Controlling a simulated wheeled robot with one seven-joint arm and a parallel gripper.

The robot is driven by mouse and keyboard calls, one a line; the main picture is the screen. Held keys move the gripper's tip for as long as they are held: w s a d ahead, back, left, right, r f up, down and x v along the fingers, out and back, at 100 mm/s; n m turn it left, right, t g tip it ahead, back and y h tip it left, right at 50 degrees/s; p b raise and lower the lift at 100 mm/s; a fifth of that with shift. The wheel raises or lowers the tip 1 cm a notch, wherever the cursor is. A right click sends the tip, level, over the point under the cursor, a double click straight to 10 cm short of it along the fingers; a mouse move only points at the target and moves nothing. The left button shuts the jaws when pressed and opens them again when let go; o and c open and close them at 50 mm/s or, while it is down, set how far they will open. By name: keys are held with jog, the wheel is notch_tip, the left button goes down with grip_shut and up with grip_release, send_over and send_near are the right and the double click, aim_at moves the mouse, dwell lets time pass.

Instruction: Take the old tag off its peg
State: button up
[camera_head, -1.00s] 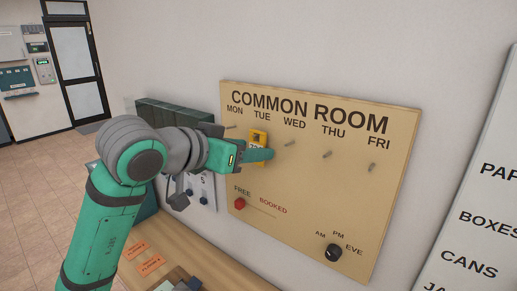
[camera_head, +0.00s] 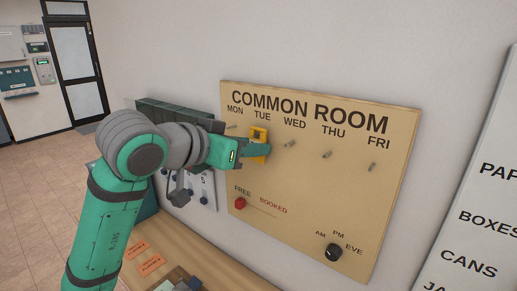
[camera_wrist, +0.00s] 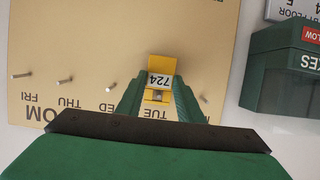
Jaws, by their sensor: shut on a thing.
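The old tag (camera_head: 259,135) is a yellow plate at the TUE column of the tan COMMON ROOM board (camera_head: 310,190). In the wrist view the tag (camera_wrist: 161,64) shows upside down with a white label reading 724. My gripper (camera_head: 256,150) is shut on the tag, with one green finger on each side of it, as the wrist view of my gripper (camera_wrist: 158,98) also shows. The tag lies close to the board face. Its peg is hidden, so I cannot tell how far the tag sits on it.
Bare pegs stick out under WED (camera_head: 291,143), THU (camera_head: 327,154) and FRI (camera_head: 372,167). A red FREE/BOOKED knob (camera_head: 240,203) and a black dial (camera_head: 333,252) are lower on the board. A dark green box (camera_wrist: 283,70) is beside the board.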

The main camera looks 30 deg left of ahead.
jog(key=shift+s+a, duration=0.1)
jog(key=shift+s, duration=0.25)
jog(key=shift+s, duration=0.25)
jog(key=shift+s, duration=0.1)
jog(key=shift+s+a, duration=0.1)
jog(key=shift+s, duration=0.25)
jog(key=shift+s, duration=0.2)
jog(key=shift+s, duration=0.15)
